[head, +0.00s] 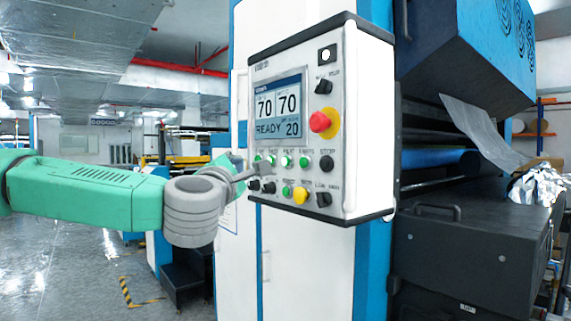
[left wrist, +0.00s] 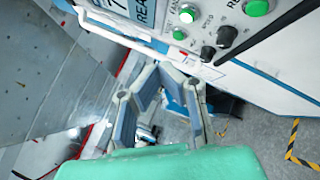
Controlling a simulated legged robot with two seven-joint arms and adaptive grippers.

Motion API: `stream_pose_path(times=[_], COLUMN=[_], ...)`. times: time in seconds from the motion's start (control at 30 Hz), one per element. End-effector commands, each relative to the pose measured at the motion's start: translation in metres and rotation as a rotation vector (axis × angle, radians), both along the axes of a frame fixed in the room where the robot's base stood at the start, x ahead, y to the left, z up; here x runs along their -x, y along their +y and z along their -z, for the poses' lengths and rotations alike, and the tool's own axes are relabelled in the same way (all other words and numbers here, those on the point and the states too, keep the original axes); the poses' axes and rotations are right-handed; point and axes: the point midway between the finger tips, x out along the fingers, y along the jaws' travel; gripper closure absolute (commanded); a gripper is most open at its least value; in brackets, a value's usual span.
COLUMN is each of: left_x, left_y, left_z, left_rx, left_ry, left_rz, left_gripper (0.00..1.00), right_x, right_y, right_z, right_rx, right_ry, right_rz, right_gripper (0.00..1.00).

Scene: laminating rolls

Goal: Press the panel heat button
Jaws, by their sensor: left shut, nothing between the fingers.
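The control panel (head: 345,130) is a white box with a grey face on the machine's front. A row of green buttons (head: 287,161) runs below its screen; their small labels are too blurred to tell which one is panel heat. My left gripper (head: 262,170) is shut and empty, its tips close to the left end of the green row. I cannot tell whether they touch the panel. In the left wrist view the fingers (left wrist: 165,70) meet below the panel's edge, with a green button (left wrist: 188,14) and black knobs (left wrist: 226,36) above them. My right gripper is not in view.
The screen (head: 279,106) reads 70, 70, READY and 20. A red knob on yellow (head: 322,122) sits right of it. Below the green row are black knobs (head: 268,187), another green button and a yellow button (head: 300,195). The machine's rollers (head: 450,160) lie to the right.

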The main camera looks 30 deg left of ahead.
Motion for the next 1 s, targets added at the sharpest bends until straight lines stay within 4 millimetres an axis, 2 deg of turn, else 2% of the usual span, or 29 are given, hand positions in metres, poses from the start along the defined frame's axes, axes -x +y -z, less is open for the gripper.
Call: stream_pose_path(times=[0.17, 0.57, 0.7, 1.0], left_x=[-0.009, -0.059, -0.071, -0.081], left_y=[-0.003, -0.024, -0.029, -0.032], left_z=[0.000, 0.000, 0.001, 0.001], left_rx=[-0.002, -0.002, -0.003, 0.000], left_ry=[0.003, 0.003, 0.002, 0.000], left_rz=[0.000, 0.002, 0.001, 0.001], left_gripper=[1.00, 1.00, 1.00, 1.00], right_x=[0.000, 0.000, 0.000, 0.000], right_y=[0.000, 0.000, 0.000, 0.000], right_z=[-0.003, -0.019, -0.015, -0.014], right_rx=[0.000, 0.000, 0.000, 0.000], right_ry=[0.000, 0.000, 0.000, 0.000], right_rz=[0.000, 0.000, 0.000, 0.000], right_gripper=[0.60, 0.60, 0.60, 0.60])
